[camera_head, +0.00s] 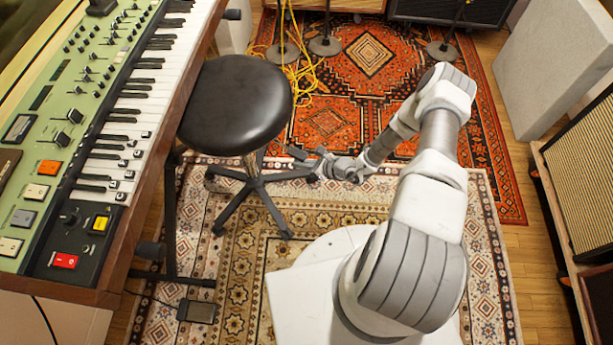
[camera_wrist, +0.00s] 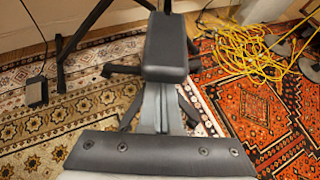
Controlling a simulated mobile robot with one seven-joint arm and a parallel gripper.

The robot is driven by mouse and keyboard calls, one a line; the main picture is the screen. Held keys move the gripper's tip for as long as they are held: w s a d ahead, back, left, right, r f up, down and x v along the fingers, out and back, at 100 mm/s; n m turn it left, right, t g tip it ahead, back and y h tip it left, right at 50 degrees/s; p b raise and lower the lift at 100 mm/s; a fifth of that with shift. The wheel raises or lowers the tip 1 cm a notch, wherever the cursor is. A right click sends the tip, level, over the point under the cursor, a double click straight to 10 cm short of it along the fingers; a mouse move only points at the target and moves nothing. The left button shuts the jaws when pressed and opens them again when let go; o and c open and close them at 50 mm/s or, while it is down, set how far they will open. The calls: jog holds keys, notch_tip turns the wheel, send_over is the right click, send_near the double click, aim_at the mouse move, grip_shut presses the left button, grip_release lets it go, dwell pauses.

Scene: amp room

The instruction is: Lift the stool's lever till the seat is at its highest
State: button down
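The stool has a round black seat (camera_head: 237,105) and a dark base with spread legs (camera_head: 255,190) on the rugs, beside the keyboard. Part of its legs (camera_wrist: 122,70) also shows in the wrist view, around and behind my gripper. My gripper (camera_head: 300,155) is low, just right of the stool's column and below seat height. In the wrist view one dark finger pad of my gripper (camera_wrist: 166,45) covers the middle of the base. The other finger is hidden there, so I cannot tell how far the jaws are apart. I cannot make out the lever, nor any contact with it.
A green-panelled keyboard (camera_head: 130,110) on a dark stand borders the left. A pedal (camera_head: 197,312) lies on the rug below it. Yellow cables (camera_head: 302,75) and stand bases lie behind the stool. Speaker cabinets (camera_head: 580,160) line the right. Open rug lies between.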

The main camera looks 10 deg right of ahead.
jog(key=s+d+f, duration=0.1)
jog(key=s+d, duration=0.5)
jog(key=d, duration=0.1)
jog(key=shift+s+d, duration=0.2)
jog(key=shift+s, duration=0.2)
dwell(0.4)
dwell(0.4)
